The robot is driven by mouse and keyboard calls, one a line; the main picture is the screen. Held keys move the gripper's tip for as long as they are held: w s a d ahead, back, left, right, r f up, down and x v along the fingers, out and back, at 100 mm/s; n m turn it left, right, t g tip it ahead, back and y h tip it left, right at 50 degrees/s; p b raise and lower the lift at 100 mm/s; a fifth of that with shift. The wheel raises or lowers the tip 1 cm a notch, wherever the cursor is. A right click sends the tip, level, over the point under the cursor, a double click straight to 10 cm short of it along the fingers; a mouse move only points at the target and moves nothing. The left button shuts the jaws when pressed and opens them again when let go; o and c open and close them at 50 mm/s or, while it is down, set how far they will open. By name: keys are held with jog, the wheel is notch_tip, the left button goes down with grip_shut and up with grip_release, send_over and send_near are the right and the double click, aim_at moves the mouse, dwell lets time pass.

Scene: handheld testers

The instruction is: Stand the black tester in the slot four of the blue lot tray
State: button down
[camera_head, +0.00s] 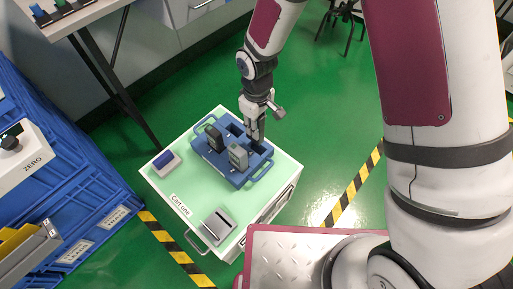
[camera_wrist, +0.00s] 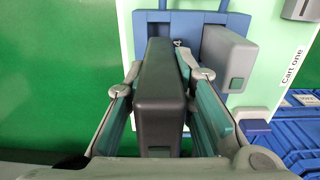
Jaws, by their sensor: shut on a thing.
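My gripper (camera_head: 255,135) is shut on the black tester (camera_wrist: 160,90), which stands between the two finger pads in the wrist view. In the head view the gripper is over the right side of the blue lot tray (camera_head: 231,178), and its fingers mostly hide the held tester. I cannot tell whether the tester's lower end is inside a slot. A grey tester (camera_head: 238,156) stands in the tray close beside the gripper; it also shows in the wrist view (camera_wrist: 228,55). Another dark tester (camera_head: 213,138) stands at the tray's left. An empty slot (camera_head: 234,130) shows at the back.
The tray lies on the pale green top of Cart one (camera_head: 182,200). A blue-topped block (camera_head: 164,160) and a grey device (camera_head: 218,225) also sit on this cart. Blue crates (camera_head: 85,185) stand at the left.

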aim_at(257, 142)
notch_tip(257, 142, down, 9)
jog(key=b, duration=0.3)
jog(key=shift+d+b, duration=0.15)
jog(key=shift+b, duration=0.15)
jog(key=c, duration=1.4)
grip_release()
jog(key=shift+r, duration=0.1)
jog(key=shift+o, duration=0.2)
jog(key=shift+r, duration=0.1)
notch_tip(257, 142, up, 12)
jog(key=p, duration=0.4)
jog(key=shift+p, duration=0.4)
jog(key=shift+w, duration=0.1)
